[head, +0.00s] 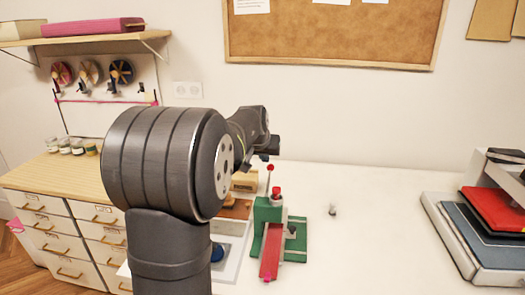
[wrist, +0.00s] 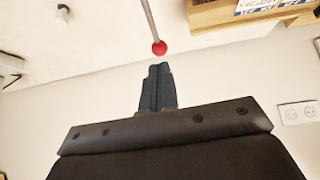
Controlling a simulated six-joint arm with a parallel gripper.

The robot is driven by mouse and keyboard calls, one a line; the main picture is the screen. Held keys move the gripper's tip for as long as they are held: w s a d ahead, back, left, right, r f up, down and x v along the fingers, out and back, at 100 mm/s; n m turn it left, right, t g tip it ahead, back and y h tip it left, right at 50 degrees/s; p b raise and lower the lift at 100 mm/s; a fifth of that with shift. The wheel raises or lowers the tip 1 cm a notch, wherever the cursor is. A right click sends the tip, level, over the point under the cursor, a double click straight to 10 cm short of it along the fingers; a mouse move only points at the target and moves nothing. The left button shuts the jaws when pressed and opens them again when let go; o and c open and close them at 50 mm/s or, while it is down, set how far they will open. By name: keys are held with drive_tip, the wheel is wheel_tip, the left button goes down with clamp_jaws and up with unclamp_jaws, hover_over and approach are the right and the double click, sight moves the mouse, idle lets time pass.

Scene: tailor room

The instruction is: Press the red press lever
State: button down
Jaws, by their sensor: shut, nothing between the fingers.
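A green press (head: 270,225) stands on the white table in the middle of the head view. Its thin grey lever rises upright and ends in a red ball (head: 270,167). A second, lower red knob (head: 277,190) and a red plate (head: 271,252) also show on the press. In the wrist view the lever's red ball (wrist: 159,47) appears just beyond my fingertips, with a small gap in the picture. My gripper (wrist: 160,66) is shut and empty, its dark fingers together. In the head view my arm hides part of the press's left surroundings, and the fingers are hard to make out.
A red and black heat press (head: 495,210) stands at the far right. A small grey piece (head: 332,210) lies right of the green press. A wooden box (wrist: 250,12) shows in the wrist view. Drawers (head: 70,230) are at the left. The table between the presses is mostly clear.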

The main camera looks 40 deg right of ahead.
sight(269, 166)
drive_tip(key=x, duration=0.6)
drive_tip(key=shift+w+d+r, duration=0.15)
drive_tip(key=shift+w+d, duration=0.1)
drive_tip(key=shift+d, duration=0.25)
drive_tip(key=shift+w+d+f+g+y, duration=0.3)
drive_tip(key=shift+w+f+g+y, duration=0.1)
drive_tip(key=shift+f+y, duration=0.1)
drive_tip(key=shift+w+d+f+g+y, duration=0.3)
drive_tip(key=shift+f+g+y, duration=0.1)
drive_tip(key=shift+f, duration=0.05)
drive_tip(key=shift+x, duration=1.4)
drive_tip(key=w+d+r+v, duration=0.1)
drive_tip(key=v, duration=1.3)
drive_tip(key=shift+w, duration=0.4)
drive_tip(key=shift+f, duration=0.1)
drive_tip(key=shift+d, duration=0.1)
